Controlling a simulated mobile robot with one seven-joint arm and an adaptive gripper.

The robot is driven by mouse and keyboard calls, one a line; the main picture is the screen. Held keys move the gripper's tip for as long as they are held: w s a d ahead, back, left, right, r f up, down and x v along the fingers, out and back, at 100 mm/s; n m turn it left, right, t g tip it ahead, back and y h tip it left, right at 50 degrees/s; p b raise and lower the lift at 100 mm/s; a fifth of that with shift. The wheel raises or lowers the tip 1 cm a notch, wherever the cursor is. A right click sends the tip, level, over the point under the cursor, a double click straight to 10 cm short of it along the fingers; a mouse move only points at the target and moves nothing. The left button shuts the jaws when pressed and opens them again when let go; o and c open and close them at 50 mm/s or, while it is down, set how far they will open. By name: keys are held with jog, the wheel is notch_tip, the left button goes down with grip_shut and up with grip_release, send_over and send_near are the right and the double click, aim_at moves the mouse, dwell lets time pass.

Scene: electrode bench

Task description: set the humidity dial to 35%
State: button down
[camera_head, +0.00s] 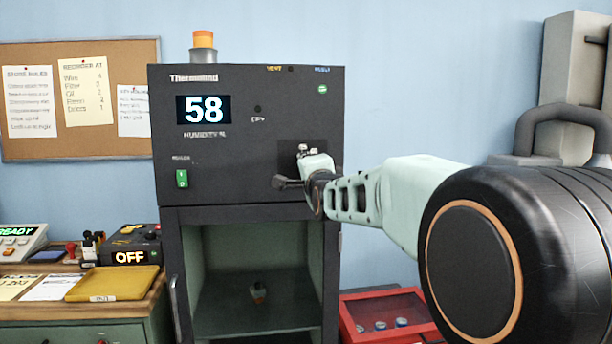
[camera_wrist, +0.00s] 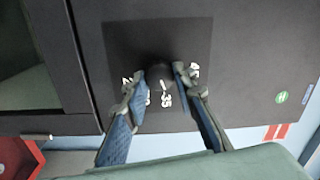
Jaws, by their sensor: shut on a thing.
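The dark humidity dial (camera_wrist: 158,73) sits on a black square plate (camera_wrist: 120,40) on the cabinet front. My gripper (camera_wrist: 160,82) is shut on the dial, with one finger on each side of it. White numbers surround the dial; "35" is legible between the fingers, and others are partly covered by them. In the head view my gripper (camera_head: 297,168) is at the cabinet's right side and hides most of the dial. The display (camera_head: 204,109) above the label "HUMIDITY %" reads 58.
The cabinet (camera_head: 240,170) has a green-lit switch (camera_head: 182,178) at left and an open lower chamber (camera_head: 255,295) with a small object inside. A yellow tray (camera_head: 112,283) and a box reading OFF (camera_head: 131,257) lie to the left. A red case (camera_head: 385,312) stands below my arm.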

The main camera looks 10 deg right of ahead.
jog(key=shift+m+b, duration=0.6)
jog(key=shift+m, duration=0.5)
jog(key=shift+r, duration=0.1)
jog(key=c, duration=1.6)
grip_release()
